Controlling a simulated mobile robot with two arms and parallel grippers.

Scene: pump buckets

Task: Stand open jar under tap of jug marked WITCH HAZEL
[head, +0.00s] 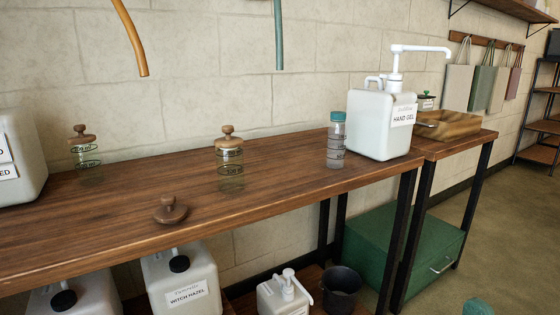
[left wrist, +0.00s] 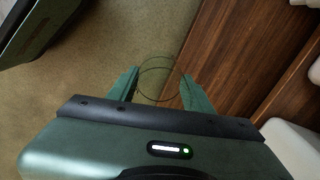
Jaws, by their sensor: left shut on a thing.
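The jug marked WITCH HAZEL (head: 190,292) is white with a black cap and stands low, below the wooden bench; its lower part and tap are out of the head view. My left gripper (left wrist: 160,88) shows in the left wrist view, shut on a clear glass jar (left wrist: 160,57) that appears as thin dark rings between the fingers. No lid shows on the jar. A round wooden lid (head: 171,212) with a knob lies loose at the bench's front. My right gripper is not recognisable in view.
On the bench (head: 115,235) stand two lidded glass jars (head: 230,170) (head: 84,155), a clear bottle (head: 336,145) and the HAND GEL pump jug (head: 378,125). Other white jugs (head: 98,292), a pump bottle (head: 285,295) and a dark bucket (head: 342,285) stand below. A green cabinet (head: 400,245) is to the right.

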